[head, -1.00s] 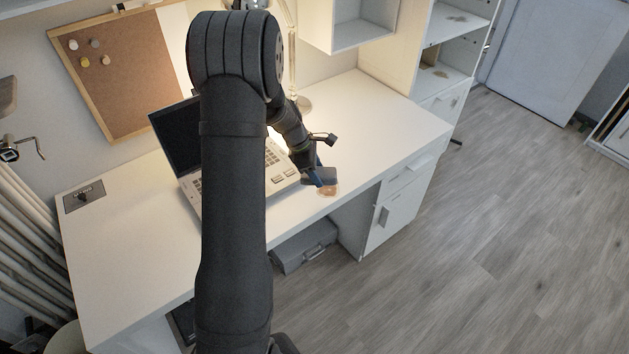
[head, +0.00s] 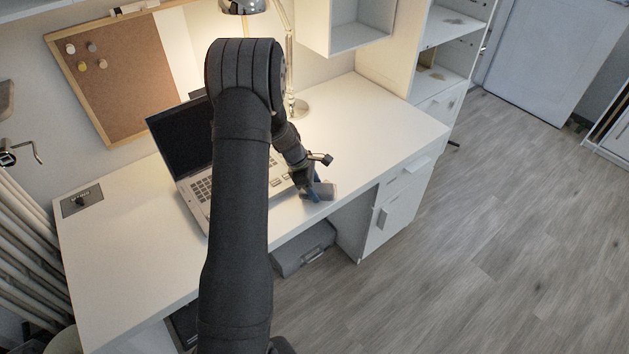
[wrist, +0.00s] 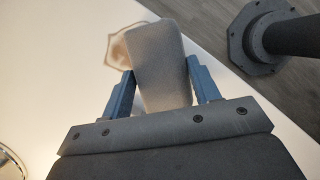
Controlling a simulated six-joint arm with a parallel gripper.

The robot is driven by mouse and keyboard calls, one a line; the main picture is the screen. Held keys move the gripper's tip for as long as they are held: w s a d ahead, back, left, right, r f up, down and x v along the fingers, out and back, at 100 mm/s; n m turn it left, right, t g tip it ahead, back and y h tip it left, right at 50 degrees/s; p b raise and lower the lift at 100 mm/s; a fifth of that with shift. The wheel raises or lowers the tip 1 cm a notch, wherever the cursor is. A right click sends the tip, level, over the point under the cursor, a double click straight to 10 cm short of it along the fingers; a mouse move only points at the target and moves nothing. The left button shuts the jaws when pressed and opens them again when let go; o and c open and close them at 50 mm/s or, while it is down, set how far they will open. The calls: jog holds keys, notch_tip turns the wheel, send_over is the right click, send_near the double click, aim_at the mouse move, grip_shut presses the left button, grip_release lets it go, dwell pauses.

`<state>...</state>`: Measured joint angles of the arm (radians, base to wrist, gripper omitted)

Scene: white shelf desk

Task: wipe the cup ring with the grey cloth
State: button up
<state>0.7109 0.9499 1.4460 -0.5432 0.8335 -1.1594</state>
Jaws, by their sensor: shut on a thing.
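My gripper (wrist: 160,95) is shut on the grey cloth (wrist: 160,52), with one blue finger on each side of it. In the head view my gripper (head: 313,190) is low at the desk's front edge, right of the laptop, and the cloth (head: 326,190) shows beside the fingers. The brownish cup ring (wrist: 116,50) shows in the wrist view, to the left of the cloth and partly covered by it.
An open laptop (head: 182,140) stands on the white desk (head: 375,118), left of my gripper. The desk to the right is clear. The front edge is close, with drawers (head: 395,205) below.

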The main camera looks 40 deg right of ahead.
aim_at(338, 185)
jog(key=shift+f, duration=0.7)
jog(key=shift+d, duration=0.35)
jog(key=shift+c, duration=0.5)
jog(key=shift+d+f, duration=0.2)
jog(key=shift+d, duration=3.6)
jog(key=shift+a, duration=4.15)
jog(key=shift+w, duration=0.35)
jog(key=shift+s+d, duration=0.1)
jog(key=shift+d, duration=4.15)
jog(key=shift+a, duration=4.35)
jog(key=shift+d+r, duration=0.1)
jog(key=shift+r, duration=4.05)
